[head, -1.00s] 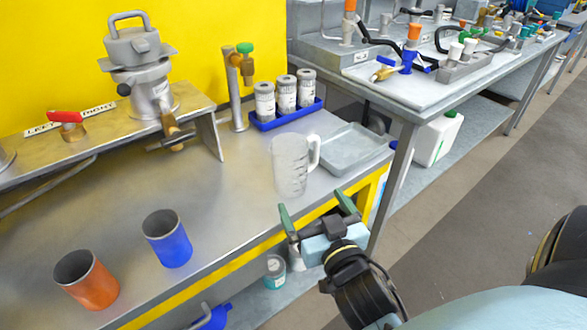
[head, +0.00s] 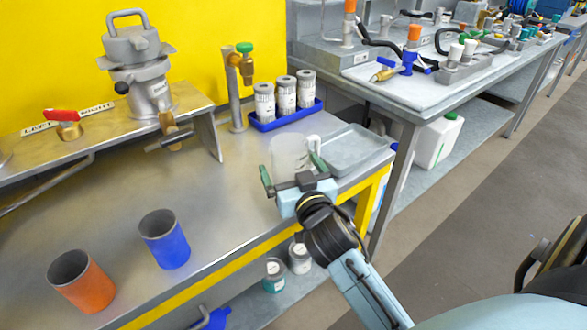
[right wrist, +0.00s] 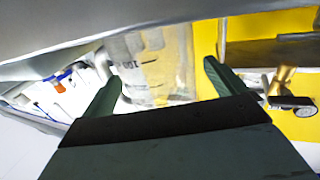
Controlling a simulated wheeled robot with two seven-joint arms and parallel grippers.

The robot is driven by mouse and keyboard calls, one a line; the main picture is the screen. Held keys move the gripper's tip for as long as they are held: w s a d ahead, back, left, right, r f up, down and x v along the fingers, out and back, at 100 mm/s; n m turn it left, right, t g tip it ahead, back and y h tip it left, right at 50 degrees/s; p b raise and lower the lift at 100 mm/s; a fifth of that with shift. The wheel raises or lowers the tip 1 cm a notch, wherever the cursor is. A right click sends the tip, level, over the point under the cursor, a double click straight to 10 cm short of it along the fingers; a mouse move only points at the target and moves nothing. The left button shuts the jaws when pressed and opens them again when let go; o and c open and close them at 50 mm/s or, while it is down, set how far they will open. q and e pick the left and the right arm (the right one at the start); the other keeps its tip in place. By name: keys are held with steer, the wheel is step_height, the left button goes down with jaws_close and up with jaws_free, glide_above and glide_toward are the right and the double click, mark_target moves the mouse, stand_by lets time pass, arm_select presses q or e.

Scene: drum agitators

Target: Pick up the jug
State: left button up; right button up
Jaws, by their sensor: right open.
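The jug (head: 288,152) is a clear, frosted measuring jug with a handle on its right side, upright on the metal bench. My right gripper (head: 291,175) is open in front of the jug, its two green fingers spread to either side of the jug's near face. The gripper and wrist hide the jug's lower part in the head view. In the right wrist view the jug (right wrist: 150,62) shows between the open fingers (right wrist: 160,85), with dark graduation marks on its wall. I cannot tell whether the fingers touch it. My left gripper is not in view.
A grey tray (head: 350,152) lies right of the jug. A blue rack (head: 262,126) with white canisters stands behind it. Blue (head: 165,240) and orange (head: 82,283) cups stand at the front left. A metal shelf (head: 200,104) carries a lidded vessel. The bench middle is clear.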

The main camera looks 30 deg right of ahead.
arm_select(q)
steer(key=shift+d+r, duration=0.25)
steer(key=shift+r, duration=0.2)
arm_select(e)
steer(key=shift+x, duration=1.1)
steer(key=c, duration=1.1)
steer(key=shift+r, duration=0.15)
